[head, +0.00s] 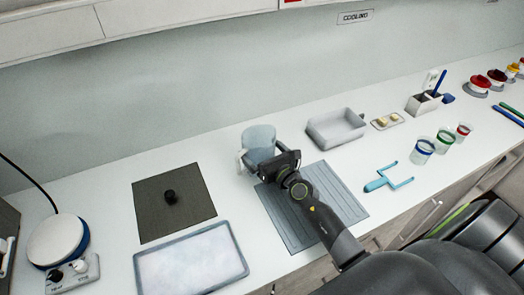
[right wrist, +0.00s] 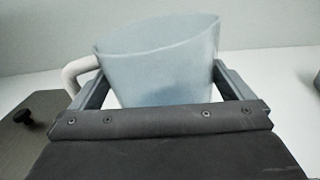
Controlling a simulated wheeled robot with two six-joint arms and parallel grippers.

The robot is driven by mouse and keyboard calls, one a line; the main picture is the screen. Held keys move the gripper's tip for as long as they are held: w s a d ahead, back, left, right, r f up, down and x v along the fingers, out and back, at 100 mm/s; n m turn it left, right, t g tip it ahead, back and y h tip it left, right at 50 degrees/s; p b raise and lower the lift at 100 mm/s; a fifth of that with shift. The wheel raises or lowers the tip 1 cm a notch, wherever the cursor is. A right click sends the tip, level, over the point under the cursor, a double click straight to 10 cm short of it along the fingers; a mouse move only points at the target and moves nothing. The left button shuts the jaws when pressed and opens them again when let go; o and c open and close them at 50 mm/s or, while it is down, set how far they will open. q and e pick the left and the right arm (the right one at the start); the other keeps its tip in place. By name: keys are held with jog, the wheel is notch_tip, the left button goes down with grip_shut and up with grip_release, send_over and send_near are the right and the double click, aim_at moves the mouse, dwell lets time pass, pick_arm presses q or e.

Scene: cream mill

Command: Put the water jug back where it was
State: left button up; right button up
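The water jug (head: 259,142) is a pale blue, translucent jug with a white handle on its left side. It is at the back edge of the grey ribbed mat (head: 329,187), roughly upright. My right gripper (head: 267,163) has its fingers on both sides of the jug. In the right wrist view the jug (right wrist: 160,65) fills the space between the fingertips (right wrist: 158,80), which appear to touch its walls, with the handle by the left finger. The jug's base is hidden, so I cannot tell whether it rests on the counter. My left gripper is not in view.
Left of the jug lie a dark square mat (head: 150,222) with a black knob and a white-filled tray (head: 235,240). Right are a grey bin (head: 336,129), a blue fork-like tool (head: 376,184) and several banded cups (head: 423,150).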

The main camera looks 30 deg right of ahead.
jog(key=shift+r, duration=0.1)
jog(key=s, duration=0.7)
jog(key=s+d, duration=0.1)
jog(key=s, duration=0.2)
jog(key=shift+s+d+b, duration=0.1)
jog(key=shift+s+b, duration=0.25)
jog(key=shift+s, duration=0.05)
jog(key=shift+s+r, duration=0.15)
jog(key=shift+s, duration=0.45)
